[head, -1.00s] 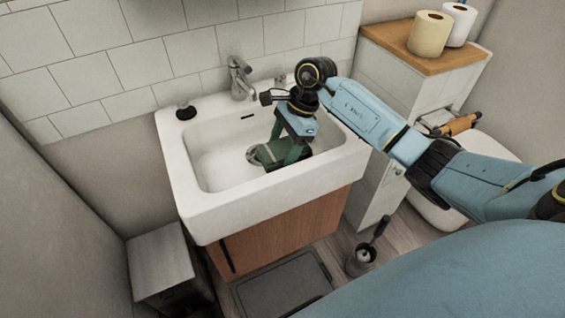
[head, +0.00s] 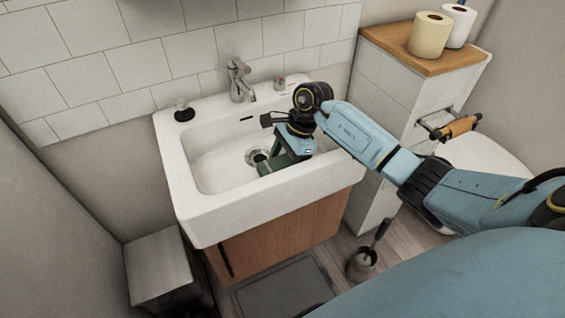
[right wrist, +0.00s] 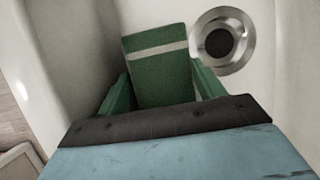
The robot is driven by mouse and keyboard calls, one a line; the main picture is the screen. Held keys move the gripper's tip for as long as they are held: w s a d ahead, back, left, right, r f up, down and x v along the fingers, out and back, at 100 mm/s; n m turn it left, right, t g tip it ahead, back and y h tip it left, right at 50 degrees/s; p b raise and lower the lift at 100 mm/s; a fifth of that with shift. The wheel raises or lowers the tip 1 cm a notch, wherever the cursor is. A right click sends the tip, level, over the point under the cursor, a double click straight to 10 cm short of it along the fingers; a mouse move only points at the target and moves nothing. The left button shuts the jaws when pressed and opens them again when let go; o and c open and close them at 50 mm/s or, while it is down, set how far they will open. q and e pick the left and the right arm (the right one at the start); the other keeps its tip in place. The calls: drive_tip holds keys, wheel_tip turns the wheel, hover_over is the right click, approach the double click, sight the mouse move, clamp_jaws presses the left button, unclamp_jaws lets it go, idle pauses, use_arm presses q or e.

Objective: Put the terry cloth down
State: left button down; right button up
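The terry cloth (right wrist: 158,70) is dark green with one pale stripe. In the right wrist view it lies between the two green fingers of my right gripper (right wrist: 165,85), which press against its sides; its far end sticks out past the fingertips. In the head view the right gripper (head: 276,160) is low inside the white sink (head: 212,165), right of the drain (head: 257,156). My arm hides most of the cloth there. I cannot tell whether it touches the basin floor. My left gripper is not in view.
The basin's left half is clear. A tiled cabinet with paper rolls (head: 430,35) stands at right, and a toilet brush (head: 362,262) on the floor.

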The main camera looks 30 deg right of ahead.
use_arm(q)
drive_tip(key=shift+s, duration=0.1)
use_arm(e)
drive_tip(key=shift+o, duration=0.8)
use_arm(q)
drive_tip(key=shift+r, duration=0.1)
use_arm(e)
drive_tip(key=shift+r, duration=0.1)
use_arm(q)
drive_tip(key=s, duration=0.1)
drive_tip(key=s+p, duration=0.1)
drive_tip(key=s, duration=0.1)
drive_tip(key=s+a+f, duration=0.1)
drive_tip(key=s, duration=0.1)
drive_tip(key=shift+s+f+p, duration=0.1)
drive_tip(key=shift+p, duration=0.3)
use_arm(e)
drive_tip(key=v, duration=1.2)
drive_tip(key=shift+r, duration=0.1)
